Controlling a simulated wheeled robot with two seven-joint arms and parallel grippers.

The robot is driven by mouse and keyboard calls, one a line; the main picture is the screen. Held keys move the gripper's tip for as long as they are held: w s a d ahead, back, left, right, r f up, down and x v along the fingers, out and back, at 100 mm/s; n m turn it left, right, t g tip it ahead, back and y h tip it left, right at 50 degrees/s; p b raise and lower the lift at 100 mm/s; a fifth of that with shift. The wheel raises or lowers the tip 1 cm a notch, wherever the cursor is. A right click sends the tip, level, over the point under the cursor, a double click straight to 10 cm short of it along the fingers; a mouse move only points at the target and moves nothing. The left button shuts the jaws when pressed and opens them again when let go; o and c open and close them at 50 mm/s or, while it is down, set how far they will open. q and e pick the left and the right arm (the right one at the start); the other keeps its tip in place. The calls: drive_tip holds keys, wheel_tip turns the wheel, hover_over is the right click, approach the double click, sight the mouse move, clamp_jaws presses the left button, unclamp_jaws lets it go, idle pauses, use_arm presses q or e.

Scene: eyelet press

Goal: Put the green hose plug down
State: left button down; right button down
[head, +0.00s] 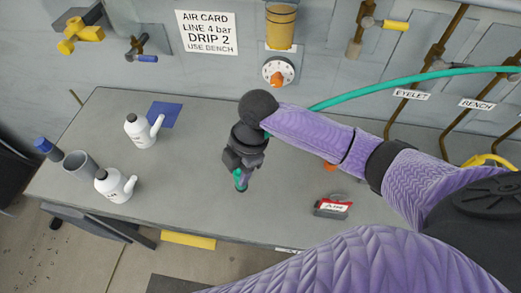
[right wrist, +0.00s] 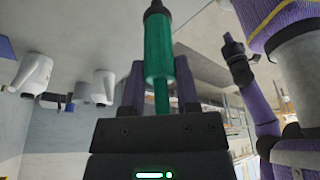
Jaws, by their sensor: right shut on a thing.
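My right gripper (head: 241,168) is shut on the green hose plug (head: 241,180) over the middle of the grey bench (head: 205,120). Only the plug's lower end shows below the jaws in the head view. In the right wrist view, the plug (right wrist: 160,55) stands out between the two purple fingers of my right gripper (right wrist: 160,85), its dark tip pointing away from the gripper. I cannot tell whether the tip touches the bench. A green hose (head: 400,83) runs from the right edge to behind my right arm.
Two white spouted bottles (head: 142,131) (head: 114,186), a grey cup (head: 80,164) and a blue card (head: 164,115) are at the bench's left. A red-and-white labelled block (head: 332,207) lies right of the gripper. A round white fitting (head: 279,72) is on the wall. Bench around the gripper is clear.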

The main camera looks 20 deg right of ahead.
wheel_tip(320, 180, down, 6)
drive_tip(key=shift+d+r+b, duration=0.15)
drive_tip(key=shift+r+b, duration=0.05)
drive_tip(key=shift+b, duration=0.35)
drive_tip(key=shift+f, duration=0.35)
drive_tip(key=shift+f, duration=0.15)
drive_tip(key=shift+c, duration=1.7)
unclamp_jaws()
